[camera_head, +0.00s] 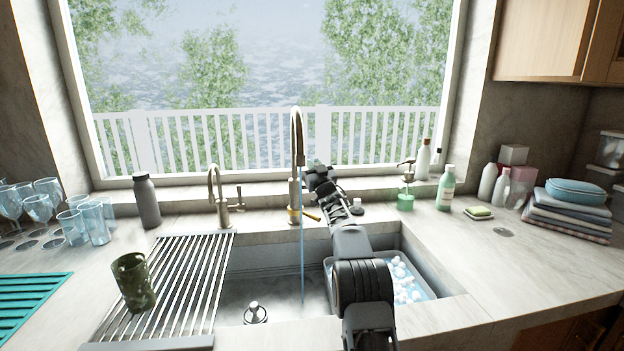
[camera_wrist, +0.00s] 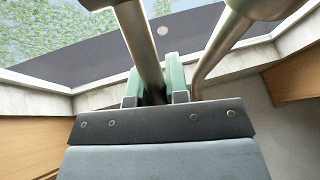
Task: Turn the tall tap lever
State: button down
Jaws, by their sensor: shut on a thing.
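The tall tap (camera_head: 297,150) is a brushed metal gooseneck behind the sink. A thin blue stream of water (camera_head: 302,255) falls from its spout into the basin. A yellow ring and a short yellow handle (camera_head: 313,217) show at its base. My gripper (camera_head: 318,169) is just right of the tap's column, above the yellow handle. In the wrist view, the green finger pads of my gripper (camera_wrist: 155,88) close on both sides of a metal bar (camera_wrist: 143,50). I cannot tell whether this bar is the lever or another tap part. My arm hides part of the area.
A shorter tap (camera_head: 215,190) stands left. A drying rack (camera_head: 180,285) with a dark green cup (camera_head: 133,282) covers the left basin side. Glasses (camera_head: 75,222) and a grey bottle (camera_head: 147,203) stand left. A soap dispenser (camera_head: 406,200) and a green bottle (camera_head: 446,188) stand right.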

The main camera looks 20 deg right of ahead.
jog(key=shift+s+a+t+b, duration=0.1)
jog(key=shift+s+t+b, duration=0.25)
jog(key=shift+b, duration=0.45)
jog(key=c, duration=1.1)
grip_release()
jog(key=shift+f, duration=0.1)
jog(key=shift+s+f+b, duration=0.3)
jog(key=shift+s+b, duration=0.05)
jog(key=shift+b, duration=0.1)
jog(key=s+f+b, duration=0.1)
jog(key=s+b, duration=0.2)
jog(key=s, duration=1.2)
jog(key=shift+s+a+f+b, duration=0.25)
jog(key=shift+a+f+b, duration=0.05)
jog(key=shift+a+f, duration=0.15)
